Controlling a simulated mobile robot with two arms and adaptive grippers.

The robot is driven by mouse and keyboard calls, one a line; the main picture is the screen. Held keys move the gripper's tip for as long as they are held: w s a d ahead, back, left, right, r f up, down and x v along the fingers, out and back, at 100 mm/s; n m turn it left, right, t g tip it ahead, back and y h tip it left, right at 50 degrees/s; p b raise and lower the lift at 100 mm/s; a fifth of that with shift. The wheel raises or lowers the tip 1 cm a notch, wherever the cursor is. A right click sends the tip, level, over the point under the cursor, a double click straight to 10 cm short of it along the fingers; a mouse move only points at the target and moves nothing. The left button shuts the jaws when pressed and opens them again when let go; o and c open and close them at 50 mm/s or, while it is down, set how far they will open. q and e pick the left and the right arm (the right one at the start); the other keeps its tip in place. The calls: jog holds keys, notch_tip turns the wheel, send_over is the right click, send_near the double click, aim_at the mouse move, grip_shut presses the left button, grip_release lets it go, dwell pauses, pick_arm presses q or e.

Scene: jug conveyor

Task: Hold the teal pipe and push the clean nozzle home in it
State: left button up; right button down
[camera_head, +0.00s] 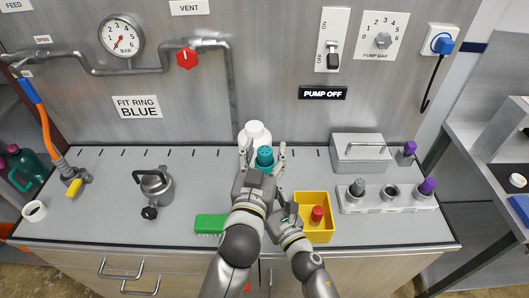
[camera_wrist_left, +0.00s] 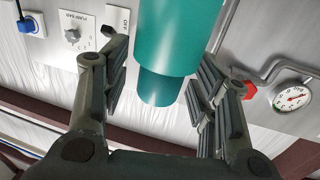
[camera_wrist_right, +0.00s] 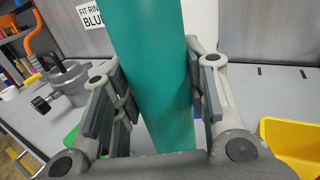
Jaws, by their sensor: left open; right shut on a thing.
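The teal pipe (camera_head: 265,168) stands upright at the middle of the bench, partly hidden by my arms. Its narrower teal upper end shows a ribbed top; I cannot tell if that end is a separate nozzle. My left gripper (camera_head: 264,152) is open, one finger on each side of this end; the left wrist view shows gaps beside the pipe (camera_wrist_left: 178,40). My right gripper (camera_wrist_right: 155,85) is shut on the pipe (camera_wrist_right: 155,70) lower down. A rack (camera_head: 378,208) holds a grey nozzle (camera_head: 358,187) and a purple-topped one (camera_head: 427,187). I cannot tell which nozzle is clean.
A white jug (camera_head: 254,131) stands behind the pipe. A yellow bin (camera_head: 325,234) with a red piece (camera_head: 317,214) is to the right, a green block (camera_head: 209,223) to the left. A metal box (camera_head: 362,154) and a grey pot (camera_head: 155,188) stand farther out.

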aim_at(263, 160)
jog(key=shift+s+f, duration=0.1)
jog(key=shift+f, duration=0.3)
pick_arm(q)
jog(key=s+a, duration=0.1)
jog(key=s, duration=0.6)
jog(key=shift+s+a, duration=0.2)
jog(key=shift+s, duration=0.1)
pick_arm(e)
jog(key=c, duration=1.2)
grip_release()
jog(key=shift+r, duration=0.15)
pick_arm(q)
jog(key=shift+w, duration=0.15)
pick_arm(e)
jog(key=o, duration=0.4)
jog(key=shift+r, duration=0.1)
jog(key=v, duration=1.1)
jog(key=shift+s+d, duration=0.25)
jog(key=shift+s, duration=0.1)
pick_arm(q)
jog(key=shift+f, duration=0.1)
pick_arm(e)
jog(key=shift+s, duration=0.1)
